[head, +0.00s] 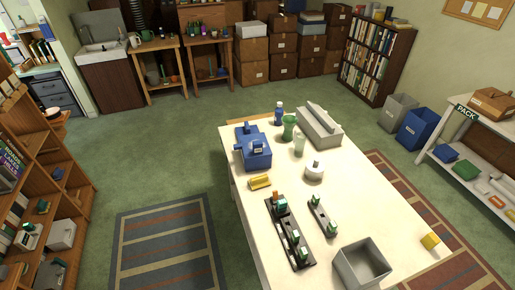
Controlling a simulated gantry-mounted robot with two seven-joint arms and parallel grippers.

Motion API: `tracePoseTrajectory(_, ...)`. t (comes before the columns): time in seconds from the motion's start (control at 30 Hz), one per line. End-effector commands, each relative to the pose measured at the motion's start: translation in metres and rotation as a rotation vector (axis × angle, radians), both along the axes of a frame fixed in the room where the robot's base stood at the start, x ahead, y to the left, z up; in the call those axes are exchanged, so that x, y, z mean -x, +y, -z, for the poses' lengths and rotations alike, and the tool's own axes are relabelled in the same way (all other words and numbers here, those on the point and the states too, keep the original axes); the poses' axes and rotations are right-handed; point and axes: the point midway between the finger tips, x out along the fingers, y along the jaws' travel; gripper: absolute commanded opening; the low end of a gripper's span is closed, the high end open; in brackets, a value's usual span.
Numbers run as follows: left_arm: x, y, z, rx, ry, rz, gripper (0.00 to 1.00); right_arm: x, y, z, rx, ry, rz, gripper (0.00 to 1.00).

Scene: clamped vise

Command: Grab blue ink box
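I cannot clearly make out a blue ink box. A blue vise (257,156) stands at the far left edge of the white table (375,205), and a small blue bottle (278,114) stands behind it. A long dark rack (300,251) holding several small green and dark items lies near the table's left side. A shorter dark rack (318,211) with small greenish items lies to its right. These items are too small to identify. Neither of my grippers is in view.
A yellow object (260,182), a white pot (314,172), green (289,128) and pale (299,146) bottles and a grey box (321,126) stand on the table. An open grey bin (350,274) is near the front; a yellow block (430,241) is at right. The table's right-middle is clear.

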Motion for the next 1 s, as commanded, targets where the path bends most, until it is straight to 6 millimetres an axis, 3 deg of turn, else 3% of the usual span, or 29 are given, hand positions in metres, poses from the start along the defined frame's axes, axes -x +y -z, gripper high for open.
tracePoseTrajectory(0.33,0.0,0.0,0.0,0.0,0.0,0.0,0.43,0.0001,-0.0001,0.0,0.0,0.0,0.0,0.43)
tracePoseTrajectory(0.6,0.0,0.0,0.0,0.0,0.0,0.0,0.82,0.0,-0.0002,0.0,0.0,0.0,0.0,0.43)
tracePoseTrajectory(1.0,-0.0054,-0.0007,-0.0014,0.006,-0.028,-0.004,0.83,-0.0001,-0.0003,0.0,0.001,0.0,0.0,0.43)
